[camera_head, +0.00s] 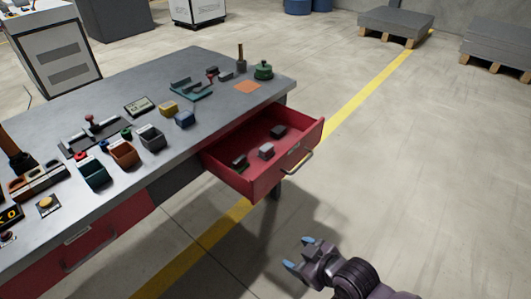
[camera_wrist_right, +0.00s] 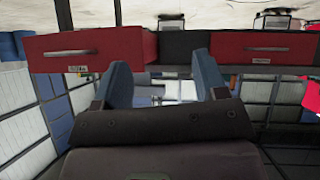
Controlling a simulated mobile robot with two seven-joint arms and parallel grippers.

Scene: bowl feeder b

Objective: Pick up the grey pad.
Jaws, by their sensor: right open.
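A small grey block-like thing (camera_head: 266,151), which looks like the grey pad, lies inside the open red drawer (camera_head: 262,185). Two darker small things (camera_head: 278,131) and (camera_head: 240,160) lie in the same drawer, one behind it and one in front to the left. My right gripper (camera_head: 299,253) is open and empty, in front of and below the drawer, well apart from it. Its two blue fingertips (camera_wrist_right: 164,75) also show apart in the right wrist view, where the pad cannot be seen. My left gripper is not in view.
The grey workbench (camera_head: 215,105) holds several small bins, blocks and fixtures, and an orange square (camera_head: 247,87). The drawer's handle (camera_head: 298,162) juts out toward the right. The floor on the right is clear up to the pallets (camera_head: 396,22) at the back.

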